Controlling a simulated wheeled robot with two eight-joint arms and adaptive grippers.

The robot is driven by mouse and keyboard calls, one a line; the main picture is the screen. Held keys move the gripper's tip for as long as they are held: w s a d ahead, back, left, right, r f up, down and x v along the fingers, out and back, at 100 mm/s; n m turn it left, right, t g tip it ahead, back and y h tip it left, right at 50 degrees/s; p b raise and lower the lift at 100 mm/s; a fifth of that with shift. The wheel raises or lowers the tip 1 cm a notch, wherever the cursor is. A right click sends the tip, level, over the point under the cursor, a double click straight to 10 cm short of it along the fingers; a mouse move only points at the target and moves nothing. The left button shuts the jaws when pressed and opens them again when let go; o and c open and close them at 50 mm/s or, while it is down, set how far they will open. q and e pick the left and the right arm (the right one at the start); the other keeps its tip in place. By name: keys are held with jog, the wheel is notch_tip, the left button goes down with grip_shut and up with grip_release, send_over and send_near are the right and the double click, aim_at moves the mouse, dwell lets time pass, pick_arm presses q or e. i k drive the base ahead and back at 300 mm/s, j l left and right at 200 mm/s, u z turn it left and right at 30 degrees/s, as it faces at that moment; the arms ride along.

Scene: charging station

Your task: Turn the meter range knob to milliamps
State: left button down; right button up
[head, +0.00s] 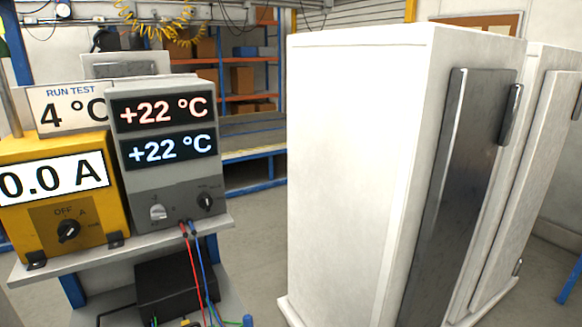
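The yellow meter (58,197) stands on a shelf at the left, and its display (53,182) reads 0.0 A. Its black range knob (69,231) is on the lower front panel, with OFF and A marked around it and a smaller mark at the right too blurred to read. I cannot tell exactly which mark the knob points to. Neither of my grippers shows in the head view.
A grey unit (168,155) with two +22 °C displays and knobs stands right beside the meter. Red (193,275) and blue (203,270) cables hang in front of the shelf (120,250). A large white cabinet (350,160) fills the right. Floor shows between them.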

aim_at(68, 229)
jog(key=u, duration=1.45)
